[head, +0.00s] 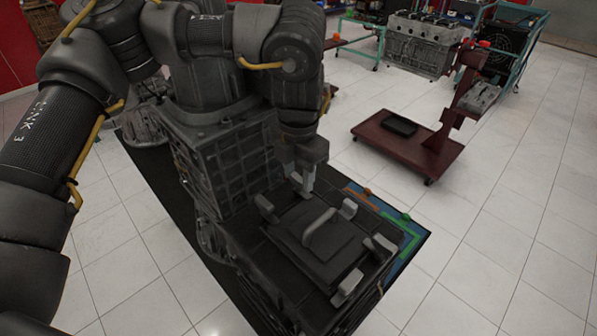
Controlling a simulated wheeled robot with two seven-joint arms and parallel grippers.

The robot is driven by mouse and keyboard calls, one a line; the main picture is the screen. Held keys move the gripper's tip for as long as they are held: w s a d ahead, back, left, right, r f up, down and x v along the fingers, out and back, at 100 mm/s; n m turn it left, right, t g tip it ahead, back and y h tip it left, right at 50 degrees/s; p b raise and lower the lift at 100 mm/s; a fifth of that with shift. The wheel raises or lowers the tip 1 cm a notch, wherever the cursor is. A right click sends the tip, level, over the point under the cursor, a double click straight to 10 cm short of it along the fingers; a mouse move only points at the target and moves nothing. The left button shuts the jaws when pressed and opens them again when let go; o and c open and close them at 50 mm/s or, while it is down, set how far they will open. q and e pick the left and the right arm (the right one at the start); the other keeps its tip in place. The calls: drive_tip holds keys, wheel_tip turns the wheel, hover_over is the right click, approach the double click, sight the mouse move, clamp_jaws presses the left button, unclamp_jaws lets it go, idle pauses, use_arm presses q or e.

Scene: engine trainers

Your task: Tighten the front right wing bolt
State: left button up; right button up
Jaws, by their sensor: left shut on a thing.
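A dark square cover (318,243) with a grey arched handle (320,228) lies on top of a dark stand. My left gripper (302,186) points down at the cover's far edge. Its jaws are shut on a small part, apparently a wing bolt, mostly hidden between the fingers. Thread and seating cannot be seen. My right gripper is out of view.
A blue board (415,237) with orange and green strips lies along the stand's right side. A dark red wheeled stand (405,143) is beyond, with an engine block (423,46) farther back. White tiled floor is clear at right.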

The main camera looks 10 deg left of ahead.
sight(298, 177)
use_arm(q)
drive_tip(key=o, duration=1)
drive_tip(key=shift+w+r, duration=0.1)
drive_tip(key=shift+r, duration=0.45)
wheel_tip(298, 177, up, 10)
drive_tip(key=shift+f+b, duration=0.15)
drive_tip(key=shift+b, duration=0.85)
